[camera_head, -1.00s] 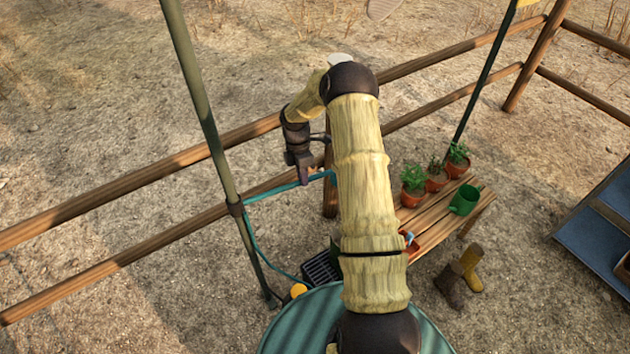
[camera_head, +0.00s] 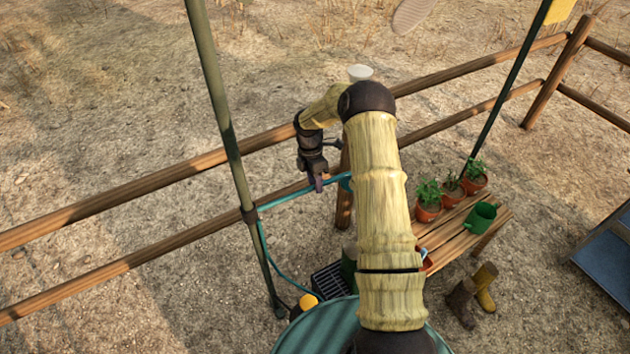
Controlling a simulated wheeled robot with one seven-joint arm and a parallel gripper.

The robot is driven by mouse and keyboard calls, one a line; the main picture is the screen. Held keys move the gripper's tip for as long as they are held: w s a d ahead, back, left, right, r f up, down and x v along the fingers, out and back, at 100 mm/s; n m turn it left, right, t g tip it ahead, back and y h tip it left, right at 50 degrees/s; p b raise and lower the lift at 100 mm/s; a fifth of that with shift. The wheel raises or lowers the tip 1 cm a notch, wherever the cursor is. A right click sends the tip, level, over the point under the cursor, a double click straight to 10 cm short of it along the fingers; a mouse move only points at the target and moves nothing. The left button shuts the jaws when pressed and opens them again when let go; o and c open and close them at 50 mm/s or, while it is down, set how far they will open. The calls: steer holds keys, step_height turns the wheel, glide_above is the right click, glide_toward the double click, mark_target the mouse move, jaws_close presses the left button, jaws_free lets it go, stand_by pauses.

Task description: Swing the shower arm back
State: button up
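The shower arm is a thin teal pipe (camera_head: 285,199) that reaches right from a collar on the green pole (camera_head: 232,155). A teal rounded end, likely the shower head (camera_head: 346,182), shows at its right end, partly hidden by my arm. My gripper (camera_head: 319,186) points down onto the pipe, a little left of that end. Its fingers overlap the pipe in this view. The fingers are small and dark, so I cannot tell whether they are closed on the pipe or only beside it. A teal hose (camera_head: 268,252) hangs from the collar along the pole.
A wooden rail fence (camera_head: 120,200) runs behind the pole, with a post just behind the pipe's end. A wooden bench (camera_head: 452,240) with potted plants (camera_head: 428,197) and a green watering can (camera_head: 481,217) stands right. Boots (camera_head: 484,287) and a black crate (camera_head: 329,281) are on the ground.

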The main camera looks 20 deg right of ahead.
steer(key=w+r+b, duration=0.2)
steer(key=w+r, duration=0.1)
steer(key=r, duration=1.4)
steer(key=shift+w+a, duration=0.15)
steer(key=shift+a, duration=0.1)
steer(key=s+a+r+m+t, duration=0.1)
steer(key=s+a+m+t, duration=0.1)
steer(key=s+m, duration=0.8)
steer(key=s+a+r+m+t, duration=0.1)
steer(key=s+a+m, duration=0.3)
steer(key=s+m, duration=0.5)
steer(key=s+t, duration=0.1)
steer(key=s, duration=0.9)
steer(key=shift+s+a+r+m+t+p, duration=0.15)
steer(key=shift+s+r+m+t+p, duration=0.15)
steer(key=shift+m+t, duration=0.1)
steer(key=shift+w, duration=0.1)
